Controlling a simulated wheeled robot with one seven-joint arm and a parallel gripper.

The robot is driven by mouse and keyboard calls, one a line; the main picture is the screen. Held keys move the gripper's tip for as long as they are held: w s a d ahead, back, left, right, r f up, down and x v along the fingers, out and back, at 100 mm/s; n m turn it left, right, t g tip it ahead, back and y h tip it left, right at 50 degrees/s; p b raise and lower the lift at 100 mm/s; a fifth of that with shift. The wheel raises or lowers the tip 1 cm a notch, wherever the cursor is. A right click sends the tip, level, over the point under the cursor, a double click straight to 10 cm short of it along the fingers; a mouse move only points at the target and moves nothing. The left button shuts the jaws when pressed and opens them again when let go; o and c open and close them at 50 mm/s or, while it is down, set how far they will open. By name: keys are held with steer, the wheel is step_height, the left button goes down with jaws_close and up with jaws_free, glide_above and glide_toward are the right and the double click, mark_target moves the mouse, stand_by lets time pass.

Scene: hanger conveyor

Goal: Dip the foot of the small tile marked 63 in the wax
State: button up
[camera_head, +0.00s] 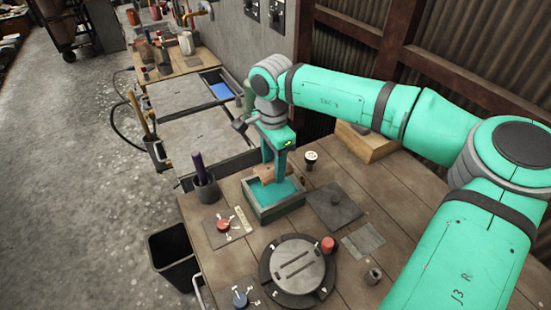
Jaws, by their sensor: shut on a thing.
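My gripper (274,160) points down and is shut on a small brown tile (265,174). The number on the tile is too small to read. The tile is over or in a grey rectangular tray (278,211) holding a teal liquid (279,194), which may be the wax. I cannot tell whether the foot of the tile touches the liquid. Part of the tile is hidden by the fingers.
A round turntable (297,267) and red knob (224,225) are in front. A dark pot with a purple-handled tool (204,184) stands left.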

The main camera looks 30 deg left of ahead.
glide_above(273, 191)
steer(key=shift+f, duration=3.2)
steer(key=shift+f, duration=0.75)
steer(key=shift+w+d+r, duration=0.1)
steer(key=shift+r, duration=0.2)
steer(key=shift+r, duration=0.35)
steer(key=shift+r, duration=0.9)
stand_by(0.6)
steer(key=shift+r, duration=2.45)
